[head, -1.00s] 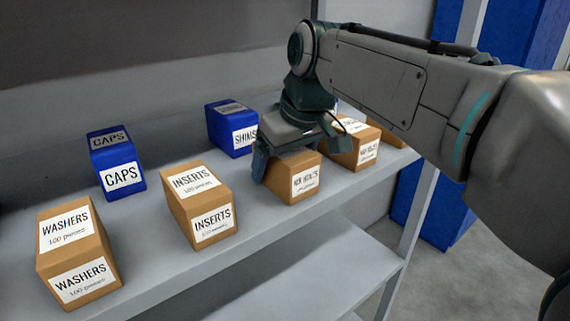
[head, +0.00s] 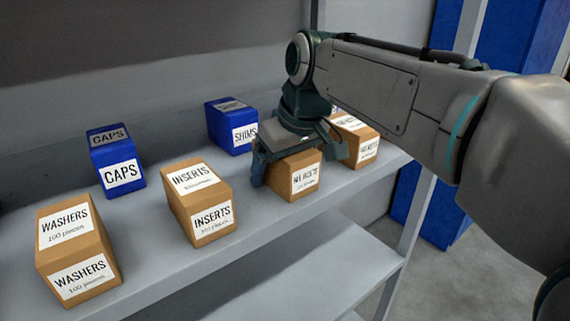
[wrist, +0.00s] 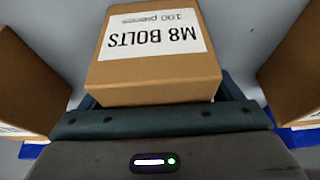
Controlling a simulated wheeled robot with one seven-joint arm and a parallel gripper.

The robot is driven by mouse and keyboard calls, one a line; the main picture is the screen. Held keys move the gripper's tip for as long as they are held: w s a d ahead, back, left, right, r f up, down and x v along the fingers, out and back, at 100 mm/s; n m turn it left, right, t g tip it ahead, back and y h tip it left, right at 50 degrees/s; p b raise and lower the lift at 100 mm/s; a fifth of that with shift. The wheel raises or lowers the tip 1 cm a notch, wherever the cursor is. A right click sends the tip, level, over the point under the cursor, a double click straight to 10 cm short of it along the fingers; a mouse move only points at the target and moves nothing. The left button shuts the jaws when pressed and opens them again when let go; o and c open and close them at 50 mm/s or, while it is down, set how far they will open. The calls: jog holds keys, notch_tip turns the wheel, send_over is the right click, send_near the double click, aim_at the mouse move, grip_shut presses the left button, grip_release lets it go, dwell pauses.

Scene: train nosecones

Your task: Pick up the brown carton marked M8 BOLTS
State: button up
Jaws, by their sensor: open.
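The brown carton marked M8 BOLTS (head: 302,182) stands on the upper shelf, its white front label facing out. Its labelled top fills the upper middle of the wrist view (wrist: 152,77), where the text appears upside down. My gripper (head: 283,160) is right above the carton and pointing down, with a finger visible at the carton's left side. In the wrist view the gripper's dark body lies below the near edge of the carton. My gripper is open around the carton; the fingertips are mostly hidden, so contact is unclear.
A brown INSERTS carton (head: 200,203) stands to the left and another brown carton (head: 355,143) close on the right. A blue SHIMS box (head: 231,127) is behind. A blue CAPS box (head: 116,162) and brown WASHERS carton (head: 78,251) stand further left on the shelf (head: 160,270).

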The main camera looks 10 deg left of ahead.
jog(key=c, duration=1.5)
jog(key=shift+r, duration=0.2)
